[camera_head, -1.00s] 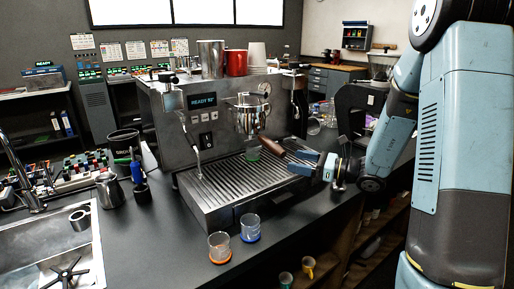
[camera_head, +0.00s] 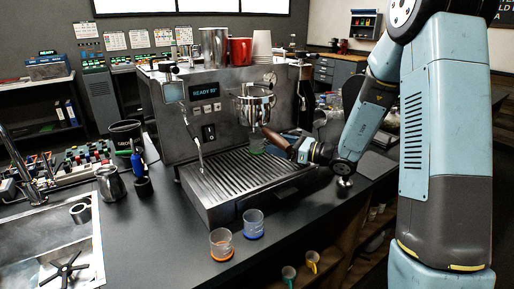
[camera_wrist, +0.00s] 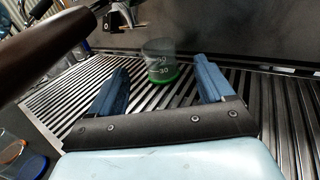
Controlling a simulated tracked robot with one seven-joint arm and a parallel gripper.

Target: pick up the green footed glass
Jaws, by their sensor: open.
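The green footed glass (camera_wrist: 161,62) stands upright on the slatted drip tray (camera_wrist: 65,103), a small clear cup with markings and a green base. In the head view the glass (camera_head: 256,145) is under the portafilter, partly hidden by the handle. My gripper (camera_wrist: 162,85) is open and empty in the wrist view, its two blue fingers on either side of the line to the glass. The glass lies just beyond the fingertips, not touched. In the head view my gripper (camera_head: 292,142) comes in from the right, partly hidden behind the brown handle.
The brown portafilter handle (camera_head: 279,145) juts out over the tray, and it fills the upper left of the wrist view (camera_wrist: 40,50). An orange-footed glass (camera_head: 221,245) and a blue-footed glass (camera_head: 253,225) stand on the counter in front of the espresso machine (camera_head: 184,125).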

